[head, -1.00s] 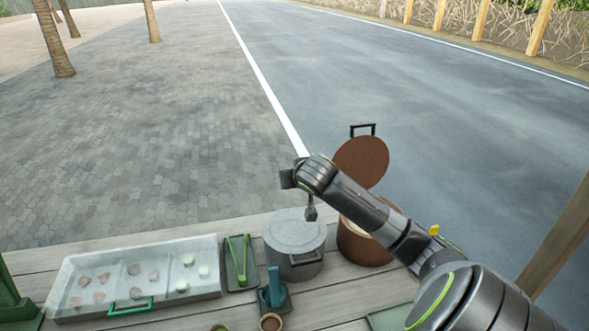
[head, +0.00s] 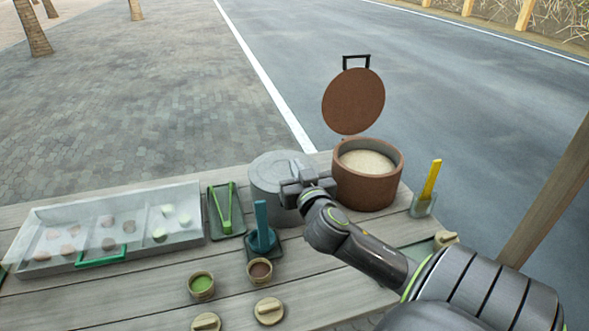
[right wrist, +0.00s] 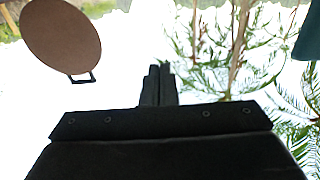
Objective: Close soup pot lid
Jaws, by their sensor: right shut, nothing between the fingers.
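The brown pot (head: 368,189) stands at the back right of the wooden table, filled with something pale and grainy. Its round brown lid (head: 353,101) stands raised and tilted behind the opening, with a black handle on it. The lid also shows at the upper left of the right wrist view (right wrist: 60,36). A grey pot (head: 266,190) stands left of the brown pot with its grey lid down. My right gripper (head: 300,178) is shut and empty, in front of the grey pot's right side; whether it touches is unclear. Its fingers also show in the right wrist view (right wrist: 158,84). My left gripper is out of view.
A glass-lidded tray (head: 120,262) lies at the left, then green tongs (head: 224,208) and a teal tool (head: 262,232). Small bowls (head: 201,285) and round wooden lids (head: 269,311) sit in front. A cup with a yellow handle (head: 424,204) stands at the right.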

